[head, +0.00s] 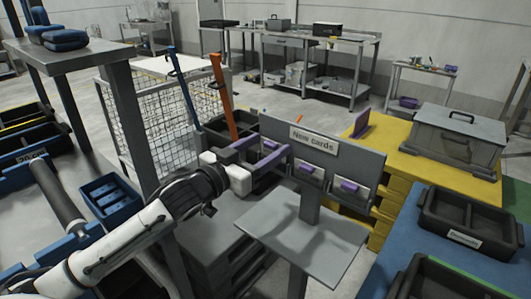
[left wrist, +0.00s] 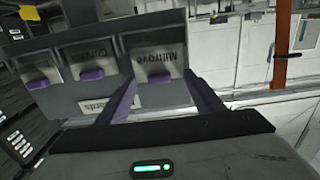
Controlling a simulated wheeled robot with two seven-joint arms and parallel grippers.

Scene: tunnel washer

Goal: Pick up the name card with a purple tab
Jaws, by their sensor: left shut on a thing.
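A grey upright board (head: 340,160) labelled "Name cards" carries a row of white name cards, each with a purple tab. My left gripper (head: 275,145) has its purple fingers at the leftmost card (head: 268,147) in the head view. In the left wrist view this card (left wrist: 160,64) reads "Miltrove", upside down. The left gripper (left wrist: 160,80) is shut on it, one finger on each side, and the card is still at the board. The middle card (head: 307,170) and the right card (head: 349,187) hang beside it. My right gripper is not in view.
A grey shelf (head: 300,235) juts out below the board. Behind it stand a yellow pallet stack (head: 390,165) and a grey lidded box (head: 458,138). Black trays (head: 468,238) are at right. A wire cage (head: 150,125) and an orange-handled tool (head: 222,95) are close to my left arm.

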